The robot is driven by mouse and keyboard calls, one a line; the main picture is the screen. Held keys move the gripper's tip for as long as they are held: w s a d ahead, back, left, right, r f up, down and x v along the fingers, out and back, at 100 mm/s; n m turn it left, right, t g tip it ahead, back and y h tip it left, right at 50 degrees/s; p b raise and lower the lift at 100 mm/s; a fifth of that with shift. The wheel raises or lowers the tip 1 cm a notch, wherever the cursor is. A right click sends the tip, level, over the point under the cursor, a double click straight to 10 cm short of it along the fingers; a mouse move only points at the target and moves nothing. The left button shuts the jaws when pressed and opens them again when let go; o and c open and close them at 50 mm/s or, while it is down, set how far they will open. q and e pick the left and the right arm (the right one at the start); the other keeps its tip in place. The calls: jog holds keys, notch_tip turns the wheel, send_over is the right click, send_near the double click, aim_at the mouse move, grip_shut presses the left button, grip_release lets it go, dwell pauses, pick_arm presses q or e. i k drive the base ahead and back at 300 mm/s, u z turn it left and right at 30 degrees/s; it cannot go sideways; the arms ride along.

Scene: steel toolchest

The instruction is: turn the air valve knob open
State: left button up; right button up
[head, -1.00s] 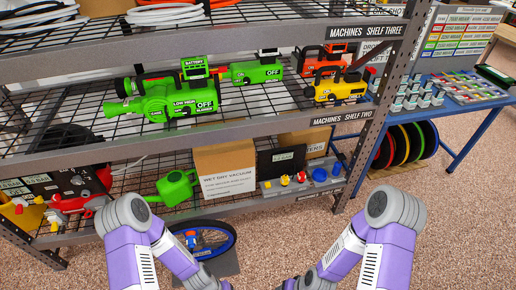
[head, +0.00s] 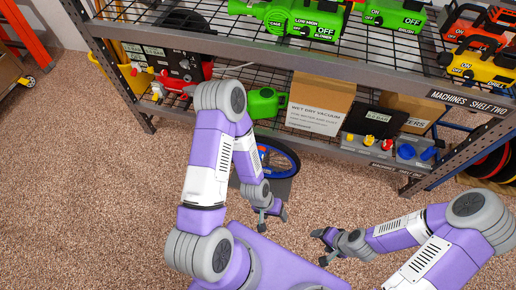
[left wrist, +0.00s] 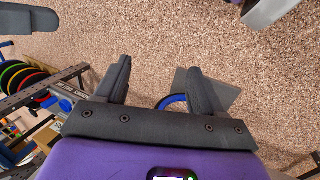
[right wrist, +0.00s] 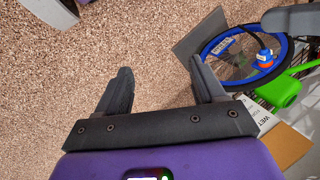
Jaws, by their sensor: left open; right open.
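No label reading air valve is legible, so I cannot tell which knob it is. A dark panel with small knobs (head: 182,64) stands at the left of the lower shelf, with a red body beside it and small red and yellow fittings (head: 158,90) in front. A grey strip with yellow, red and blue knobs (head: 390,150) lies further right on that shelf. My left gripper (head: 272,213) is open and empty over the floor before the shelf; its fingers show in the left wrist view (left wrist: 158,68). My right gripper (head: 321,246) is open and empty to its right; the right wrist view shows its fingers (right wrist: 160,68).
A blue-rimmed wheel (head: 278,158) on a grey plate stands on the floor before the shelf, near my left gripper. The carpet at left is clear.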

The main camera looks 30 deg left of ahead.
aim_at(163, 73)
jog(key=u, duration=1.7)
jog(key=k, duration=0.6)
jog(key=u, duration=0.8)
jog(key=i, duration=1.15)
jog(key=u, duration=0.75)
jog(key=i, duration=1.95)
jog(key=z, duration=1.45)
jog(key=i, duration=1)
jog(key=z, duration=0.9)
